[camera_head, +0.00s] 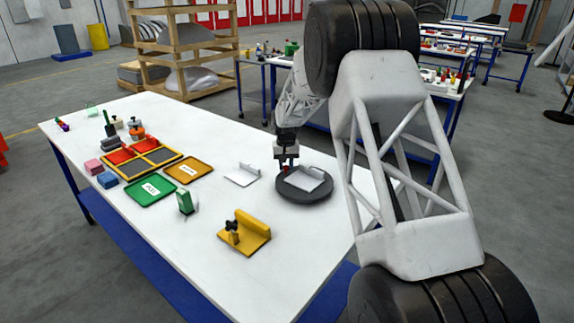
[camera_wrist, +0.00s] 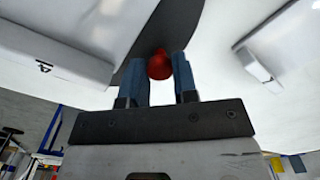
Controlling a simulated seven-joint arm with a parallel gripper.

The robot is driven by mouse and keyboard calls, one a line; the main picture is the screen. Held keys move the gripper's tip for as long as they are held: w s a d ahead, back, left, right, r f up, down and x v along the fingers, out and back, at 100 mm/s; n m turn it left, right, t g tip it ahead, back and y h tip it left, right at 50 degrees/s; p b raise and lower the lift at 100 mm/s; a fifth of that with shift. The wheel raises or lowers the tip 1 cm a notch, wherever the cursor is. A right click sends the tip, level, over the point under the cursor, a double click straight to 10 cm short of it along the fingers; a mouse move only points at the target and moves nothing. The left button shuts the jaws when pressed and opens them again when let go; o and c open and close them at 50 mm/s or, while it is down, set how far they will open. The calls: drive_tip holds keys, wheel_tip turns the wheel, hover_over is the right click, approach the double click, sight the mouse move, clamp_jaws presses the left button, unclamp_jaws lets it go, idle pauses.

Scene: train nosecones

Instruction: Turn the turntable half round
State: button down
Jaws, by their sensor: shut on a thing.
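The turntable (camera_head: 293,191) is a dark round disc on the white table, with a white bracket-like part (camera_head: 305,178) on top. A small red knob stands at its left edge; it shows in the wrist view (camera_wrist: 159,64) between my fingers. My gripper (camera_wrist: 161,82) is shut on the red knob, with a blue finger on each side. In the head view my gripper (camera_head: 285,166) is over the turntable's rim. The dark disc also shows in the wrist view (camera_wrist: 140,70). The fingertips are small in the head view.
A white L-shaped piece (camera_head: 242,175) lies left of the turntable. A yellow fixture (camera_head: 245,232) stands nearer the front edge. Green (camera_head: 151,189) and orange (camera_head: 189,170) trays and a divided tray (camera_head: 140,156) are further left. The table between the pieces is clear.

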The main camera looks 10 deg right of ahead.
idle(0.4)
drive_tip(key=c, duration=0.9)
unclamp_jaws()
drive_tip(key=shift+r, duration=0.1)
drive_tip(key=shift+r, duration=3.8)
